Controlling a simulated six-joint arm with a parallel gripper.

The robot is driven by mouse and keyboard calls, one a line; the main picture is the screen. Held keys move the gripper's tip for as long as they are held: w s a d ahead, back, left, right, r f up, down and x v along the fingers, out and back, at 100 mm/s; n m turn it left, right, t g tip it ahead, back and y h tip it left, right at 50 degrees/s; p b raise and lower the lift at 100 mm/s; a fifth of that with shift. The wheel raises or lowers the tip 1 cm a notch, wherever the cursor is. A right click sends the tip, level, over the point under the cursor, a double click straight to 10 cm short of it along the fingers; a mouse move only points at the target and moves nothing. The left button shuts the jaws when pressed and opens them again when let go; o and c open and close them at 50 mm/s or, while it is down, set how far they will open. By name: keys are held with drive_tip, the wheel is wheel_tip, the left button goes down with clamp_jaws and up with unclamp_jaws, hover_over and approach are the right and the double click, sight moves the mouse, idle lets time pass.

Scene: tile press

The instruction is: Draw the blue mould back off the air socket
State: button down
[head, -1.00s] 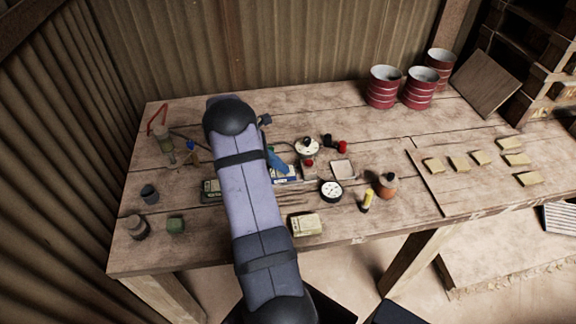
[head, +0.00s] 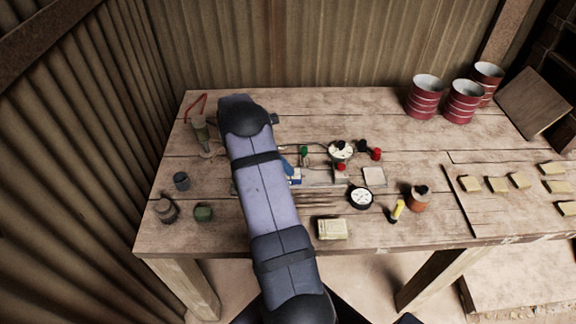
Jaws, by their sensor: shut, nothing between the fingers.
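My arm (head: 262,195) crosses the left middle of the bench and hides much of what lies behind it. My gripper's fingertips do not show; they are hidden behind the arm. A small blue piece with a pale part (head: 294,178) shows just right of the arm and seems to be the blue mould; most of it is covered. A darker blue shape rises above it at the arm's edge, and I cannot tell whether it is mould or gripper. The air socket cannot be made out clearly. Whether mould and socket touch is hidden.
A cream block (head: 332,229) lies in front. Red drums (head: 424,97) stand at the back right. The bench's back middle is clear.

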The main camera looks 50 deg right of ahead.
drive_tip(key=shift+r, duration=0.4)
drive_tip(key=shift+w+a+f, duration=0.1)
drive_tip(key=shift+w+a, duration=0.05)
drive_tip(key=shift+a, duration=0.05)
drive_tip(key=w+a+b, duration=0.2)
drive_tip(key=w+a, duration=0.1)
drive_tip(key=w+a+b, duration=0.3)
drive_tip(key=w+a, duration=0.1)
drive_tip(key=shift+w+a, duration=0.2)
drive_tip(key=shift+w, duration=0.05)
drive_tip(key=shift+w+a, duration=0.35)
